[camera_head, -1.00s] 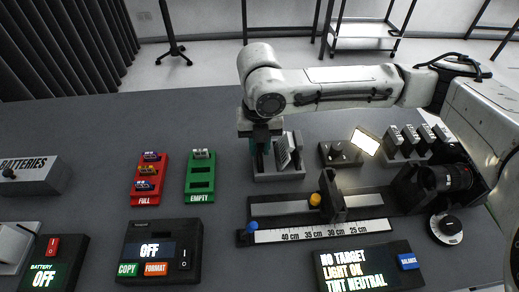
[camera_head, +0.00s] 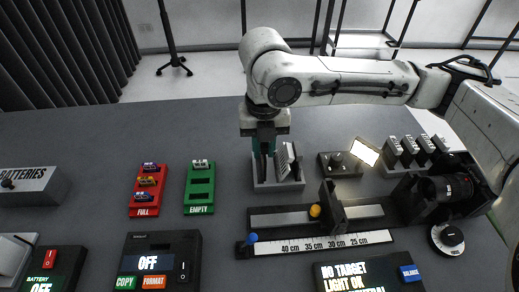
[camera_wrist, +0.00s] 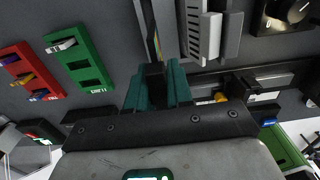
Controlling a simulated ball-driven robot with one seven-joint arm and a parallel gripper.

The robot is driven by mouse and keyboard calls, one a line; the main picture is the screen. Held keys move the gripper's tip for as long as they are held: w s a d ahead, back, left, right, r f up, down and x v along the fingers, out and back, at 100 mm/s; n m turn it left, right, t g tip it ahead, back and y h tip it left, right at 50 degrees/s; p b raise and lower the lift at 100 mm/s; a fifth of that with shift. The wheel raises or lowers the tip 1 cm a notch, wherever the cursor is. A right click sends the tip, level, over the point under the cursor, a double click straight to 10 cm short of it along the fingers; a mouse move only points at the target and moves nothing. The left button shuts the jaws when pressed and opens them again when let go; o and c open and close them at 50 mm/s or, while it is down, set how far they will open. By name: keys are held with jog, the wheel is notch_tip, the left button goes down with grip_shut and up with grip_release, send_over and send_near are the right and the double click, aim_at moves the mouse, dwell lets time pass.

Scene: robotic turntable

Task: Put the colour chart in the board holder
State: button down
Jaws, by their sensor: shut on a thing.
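My gripper (camera_head: 264,150) points down over the left part of a grey rack (camera_head: 291,185). Its teal fingers (camera_wrist: 157,86) are shut on a thin upright board, the colour chart (camera_wrist: 154,42), seen nearly edge-on with a strip of rainbow colour in the wrist view. The chart's lower end overlaps the rack in the head view; I cannot tell whether it touches it. A white, lined board (camera_head: 288,158) stands in the rack just right of my fingers. The black board holder (camera_head: 331,202) stands upright on the slide rail, beside an orange knob (camera_head: 315,211).
The rail carries a centimetre scale (camera_head: 320,243) and a blue knob (camera_head: 251,238). A lit panel (camera_head: 365,152) and a camera (camera_head: 447,187) stand at the right. Red (camera_head: 146,190) and green (camera_head: 199,188) battery trays lie left of the rack. The far table is clear.

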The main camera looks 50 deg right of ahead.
jog(key=s+a+r+p, duration=0.2)
jog(key=s+r+p, duration=0.4)
jog(key=p, duration=0.3)
jog(key=shift+s+a, duration=0.4)
jog(key=shift+s, duration=0.25)
jog(key=shift+s+a+r+p, duration=0.1)
jog(key=shift+s+r+p, duration=0.1)
jog(key=shift+p, duration=0.7)
jog(key=shift+s+p, duration=0.1)
jog(key=shift+p, duration=0.3)
jog(key=s+p, duration=0.1)
jog(key=p, duration=0.1)
jog(key=s+a+p, duration=0.1)
jog(key=p, duration=0.1)
jog(key=s+r+p, duration=0.1)
jog(key=p, duration=0.1)
jog(key=shift+a, duration=0.25)
